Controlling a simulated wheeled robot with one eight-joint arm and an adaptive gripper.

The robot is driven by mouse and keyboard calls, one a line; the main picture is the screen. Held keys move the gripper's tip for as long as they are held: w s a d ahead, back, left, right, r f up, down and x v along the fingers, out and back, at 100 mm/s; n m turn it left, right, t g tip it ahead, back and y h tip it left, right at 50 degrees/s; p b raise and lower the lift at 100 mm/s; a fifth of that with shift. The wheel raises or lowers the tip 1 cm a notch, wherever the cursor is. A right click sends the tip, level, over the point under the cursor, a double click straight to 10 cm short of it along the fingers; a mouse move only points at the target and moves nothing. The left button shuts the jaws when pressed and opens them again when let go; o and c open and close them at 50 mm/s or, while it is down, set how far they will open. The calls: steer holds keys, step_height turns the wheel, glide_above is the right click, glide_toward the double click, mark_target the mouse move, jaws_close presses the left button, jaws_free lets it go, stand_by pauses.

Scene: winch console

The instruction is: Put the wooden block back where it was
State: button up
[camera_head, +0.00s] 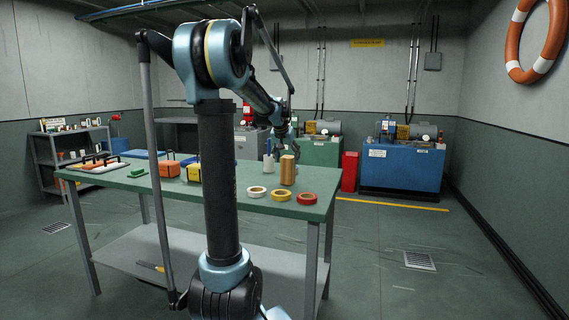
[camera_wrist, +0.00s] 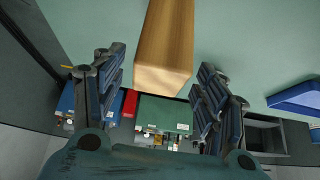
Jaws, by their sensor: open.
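The wooden block (camera_head: 287,171) stands upright on the green table (camera_head: 240,176), near its right end, in the head view. In the wrist view the block (camera_wrist: 165,42) extends in from the top edge, its near end close to the level of my fingers. My gripper (camera_head: 282,150) is above and just behind the block in the head view. In the wrist view my gripper (camera_wrist: 162,60) is open, with one finger on each side of the block and a visible gap on both sides.
White (camera_head: 256,191), yellow (camera_head: 279,195) and red (camera_head: 306,199) tape rolls lie on the table near the block. Orange (camera_head: 169,168) and yellow (camera_head: 194,173) boxes stand further left. A blue machine (camera_head: 402,168) stands at the back right. Floor right of the table is clear.

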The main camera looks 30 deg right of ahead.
steer(key=v, duration=0.9)
steer(key=s+a+f+n+y, duration=0.1)
steer(key=s+a+f+n, duration=0.2)
steer(key=a, duration=1.1)
steer(key=s+a+f+n+g+y, duration=0.2)
steer(key=s+a+f+n+y, duration=0.2)
steer(key=s+a+f, duration=2)
steer(key=a+f+n, duration=0.2)
steer(key=a+n, duration=0.1)
steer(key=a, duration=0.1)
steer(key=shift+s+f, duration=0.15)
steer(key=shift+f, duration=0.05)
